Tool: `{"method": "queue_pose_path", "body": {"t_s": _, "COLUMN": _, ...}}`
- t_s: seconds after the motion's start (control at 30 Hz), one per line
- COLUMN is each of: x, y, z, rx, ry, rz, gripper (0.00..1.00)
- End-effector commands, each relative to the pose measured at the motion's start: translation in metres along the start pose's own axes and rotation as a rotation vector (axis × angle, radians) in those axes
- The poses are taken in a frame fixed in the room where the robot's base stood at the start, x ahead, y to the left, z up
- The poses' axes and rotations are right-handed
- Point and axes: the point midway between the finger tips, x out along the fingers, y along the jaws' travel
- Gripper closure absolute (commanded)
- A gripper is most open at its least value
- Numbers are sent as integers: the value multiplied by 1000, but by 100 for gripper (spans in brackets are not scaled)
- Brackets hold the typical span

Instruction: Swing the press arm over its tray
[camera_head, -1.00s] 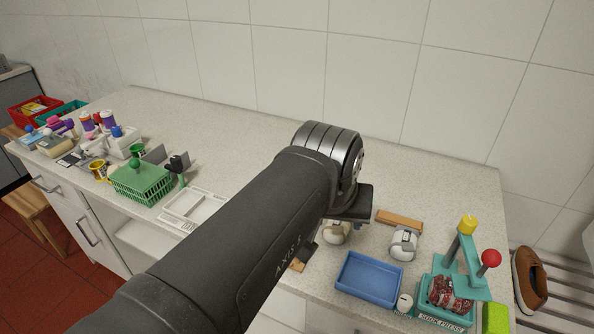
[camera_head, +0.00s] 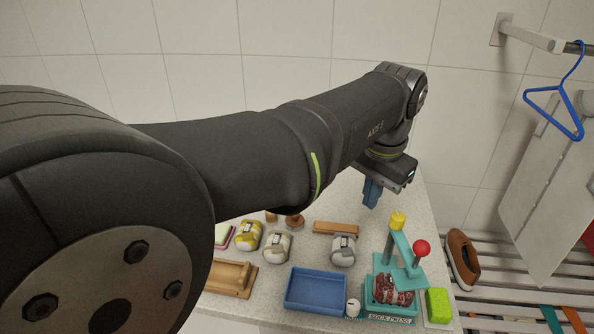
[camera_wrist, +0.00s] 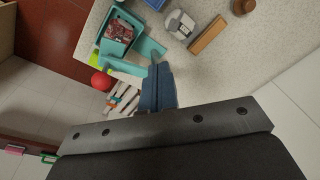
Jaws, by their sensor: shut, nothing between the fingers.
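The teal sock press (camera_head: 390,312) stands at the counter's front right, with dark red patterned socks (camera_head: 388,290) in its tray. Its teal arm (camera_head: 402,268) rises behind the tray, with a yellow knob (camera_head: 397,221) on top and a red ball (camera_head: 421,248) to the right. My gripper (camera_head: 371,200) is shut and empty, above the counter behind and left of the yellow knob. In the wrist view my blue fingers (camera_wrist: 159,80) overlap the edge of the teal arm (camera_wrist: 149,48); I cannot tell whether they touch. The red ball (camera_wrist: 101,81) shows left of them.
A blue tray (camera_head: 316,306), a small white round item (camera_head: 353,307) and a grey-white roll (camera_head: 343,249) lie left of the press. A wooden bar (camera_head: 336,227) lies behind. A green block (camera_head: 438,305) is at the press's right. A slatted rack holds a brown shoe (camera_head: 462,259).

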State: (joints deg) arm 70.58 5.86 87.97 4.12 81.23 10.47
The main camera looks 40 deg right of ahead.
Motion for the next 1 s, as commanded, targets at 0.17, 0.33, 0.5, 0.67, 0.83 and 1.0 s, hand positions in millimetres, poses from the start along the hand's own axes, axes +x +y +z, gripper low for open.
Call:
{"method": "queue_pose_path", "body": {"t_s": 0.17, "x": 4, "y": 56, "z": -56, "rx": 280, "ry": -107, "rz": 11, "gripper": 100}}
{"method": "queue_pose_path", "body": {"t_s": 0.33, "x": 10, "y": 112, "z": -93, "rx": 512, "ry": -199, "rz": 17, "gripper": 100}}
{"method": "queue_pose_path", "body": {"t_s": 0.5, "x": 15, "y": 149, "z": -111, "rx": 653, "ry": -256, "rz": 22, "gripper": 100}}
{"method": "queue_pose_path", "body": {"t_s": 0.67, "x": 19, "y": 161, "z": -114, "rx": 697, "ry": -275, "rz": 23, "gripper": 100}}
{"method": "queue_pose_path", "body": {"t_s": 0.83, "x": 36, "y": 159, "z": -109, "rx": 698, "ry": -278, "rz": 24, "gripper": 100}}
{"method": "queue_pose_path", "body": {"t_s": 1.0, "x": 71, "y": 157, "z": -100, "rx": 696, "ry": -279, "rz": 24, "gripper": 100}}
